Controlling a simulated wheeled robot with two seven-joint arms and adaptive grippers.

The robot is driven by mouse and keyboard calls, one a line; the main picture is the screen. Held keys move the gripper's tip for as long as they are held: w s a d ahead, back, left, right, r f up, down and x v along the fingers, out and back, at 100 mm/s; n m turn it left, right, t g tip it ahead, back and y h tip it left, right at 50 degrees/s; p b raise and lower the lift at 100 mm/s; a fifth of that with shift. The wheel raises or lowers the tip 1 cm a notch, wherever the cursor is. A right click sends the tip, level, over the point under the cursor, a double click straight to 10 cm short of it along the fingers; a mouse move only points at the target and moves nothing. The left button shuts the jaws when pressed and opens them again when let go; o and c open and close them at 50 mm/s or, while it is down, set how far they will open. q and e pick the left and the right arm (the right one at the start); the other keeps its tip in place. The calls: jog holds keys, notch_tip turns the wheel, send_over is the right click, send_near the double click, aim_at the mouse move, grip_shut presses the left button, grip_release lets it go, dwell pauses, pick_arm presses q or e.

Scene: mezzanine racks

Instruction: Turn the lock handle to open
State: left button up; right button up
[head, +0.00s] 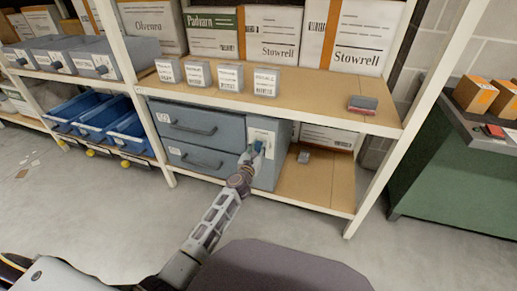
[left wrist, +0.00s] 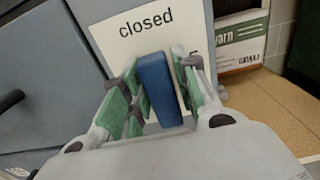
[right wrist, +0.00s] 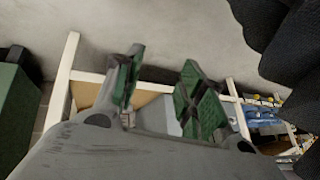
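The blue lock handle (head: 258,146) is on a cream plate (head: 262,135) on the front of the grey cabinet (head: 265,172), low on the rack. In the left wrist view the handle (left wrist: 158,88) stands between the two green-padded fingers of my left gripper (left wrist: 158,82), which look closed against its sides. The plate (left wrist: 125,48) reads "closed" above the handle's left; another marking at its right is mostly hidden by a finger. My right gripper (right wrist: 160,75) is open and empty, away from the cabinet, with floor and rack beyond it.
Two grey drawers (head: 205,128) with bar handles sit left of the plate. Blue bins (head: 103,122) are further left. Small grey boxes (head: 198,73) line the shelf above. A green cabinet (head: 445,168) stands right.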

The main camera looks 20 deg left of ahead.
pick_arm(q)
grip_shut()
